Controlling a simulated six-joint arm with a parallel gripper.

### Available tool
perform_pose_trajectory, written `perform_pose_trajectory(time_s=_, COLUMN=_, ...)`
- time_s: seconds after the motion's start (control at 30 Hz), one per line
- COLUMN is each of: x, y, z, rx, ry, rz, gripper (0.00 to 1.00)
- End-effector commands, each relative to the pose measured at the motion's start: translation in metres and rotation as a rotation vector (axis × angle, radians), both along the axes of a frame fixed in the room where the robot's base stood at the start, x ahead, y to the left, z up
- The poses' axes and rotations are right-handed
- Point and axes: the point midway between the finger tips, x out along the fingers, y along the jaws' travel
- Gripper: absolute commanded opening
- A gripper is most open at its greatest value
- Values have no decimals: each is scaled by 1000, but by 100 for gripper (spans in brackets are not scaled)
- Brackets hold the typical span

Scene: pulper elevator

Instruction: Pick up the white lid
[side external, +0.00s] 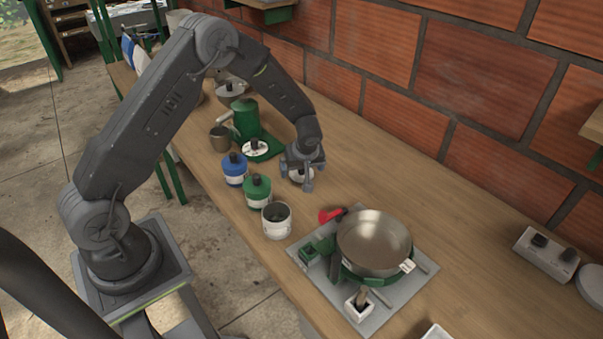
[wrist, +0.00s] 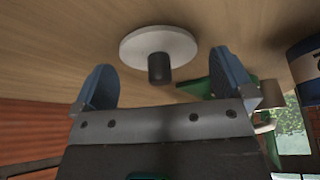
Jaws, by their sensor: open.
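The white lid (wrist: 158,44) lies flat on the wooden bench in the wrist view, a round disc with a dark knob at its centre. My gripper (wrist: 160,82) is open, with one blue-grey finger to each side of the knob and apart from it. In the side view my gripper (side external: 302,182) is low over the bench, and a white part of the lid (side external: 297,175) shows beneath it. The rest of the lid is hidden there by the gripper.
A green machine (side external: 246,122) stands behind. A steel pan (side external: 374,242) sits at the front right.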

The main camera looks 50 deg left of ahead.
Motion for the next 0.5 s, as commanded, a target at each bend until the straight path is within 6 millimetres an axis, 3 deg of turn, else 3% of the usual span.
perform_pose_trajectory(time_s=0.27, x=0, y=1, z=-3, rx=0, ry=0, rz=-1, gripper=100)
perform_pose_trajectory(time_s=0.5, x=0, y=1, z=-3, rx=0, ry=0, rz=-1, gripper=77)
